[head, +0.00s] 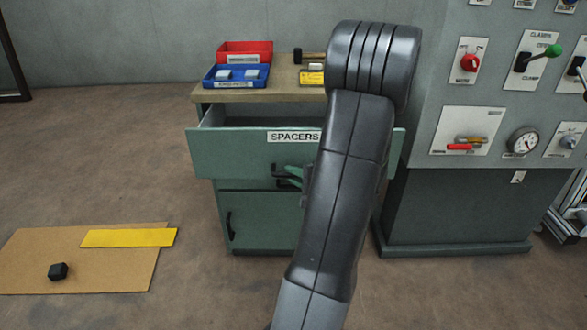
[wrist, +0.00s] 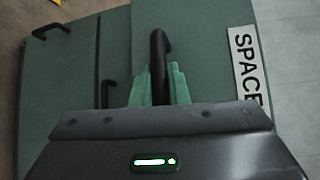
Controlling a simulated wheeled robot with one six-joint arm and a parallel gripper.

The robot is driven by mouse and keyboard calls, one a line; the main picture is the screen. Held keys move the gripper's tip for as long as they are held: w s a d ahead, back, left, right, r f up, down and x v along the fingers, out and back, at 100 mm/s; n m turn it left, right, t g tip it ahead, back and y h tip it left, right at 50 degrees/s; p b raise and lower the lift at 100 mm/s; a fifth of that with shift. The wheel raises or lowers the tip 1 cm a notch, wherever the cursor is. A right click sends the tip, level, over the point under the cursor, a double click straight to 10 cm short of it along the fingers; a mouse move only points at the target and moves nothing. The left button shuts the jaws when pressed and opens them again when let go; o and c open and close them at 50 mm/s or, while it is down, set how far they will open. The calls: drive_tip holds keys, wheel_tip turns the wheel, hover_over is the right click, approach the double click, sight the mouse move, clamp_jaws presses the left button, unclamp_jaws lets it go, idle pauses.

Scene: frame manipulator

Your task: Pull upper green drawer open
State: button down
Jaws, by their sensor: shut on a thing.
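The upper green drawer (head: 235,153), labelled SPACERS, stands pulled out from the green cabinet, with its open top showing behind the front panel. Its label (wrist: 245,65) also shows in the wrist view, turned sideways. My gripper (head: 289,177) is at the drawer front below the label, its green fingers partly hidden by my arm in the head view. In the wrist view, the green fingers (wrist: 159,86) are closed around the black bar handle (wrist: 159,50). The inside of the drawer is mostly hidden.
A lower green door (head: 255,218) with a black handle is shut below. On the cabinet top (head: 285,75) are a red bin (head: 245,47), a blue bin (head: 225,84) and a hammer. A control panel (head: 455,100) stands close on the right. A cardboard mat (head: 60,280) lies on the floor at left.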

drive_tip(key=s+b, duration=0.3)
drive_tip(key=s, duration=1)
drive_tip(key=c, duration=1.4)
unclamp_jaws()
drive_tip(key=p+v, duration=0.2)
drive_tip(key=v, duration=1.1)
drive_tip(key=shift+s+d, duration=0.25)
drive_tip(key=shift+d, duration=0.1)
drive_tip(key=shift+w, duration=0.1)
drive_tip(key=b+x, duration=0.2)
drive_tip(key=x, duration=1.1)
drive_tip(key=shift+w+a, duration=0.15)
drive_tip(key=shift+a, duration=0.2)
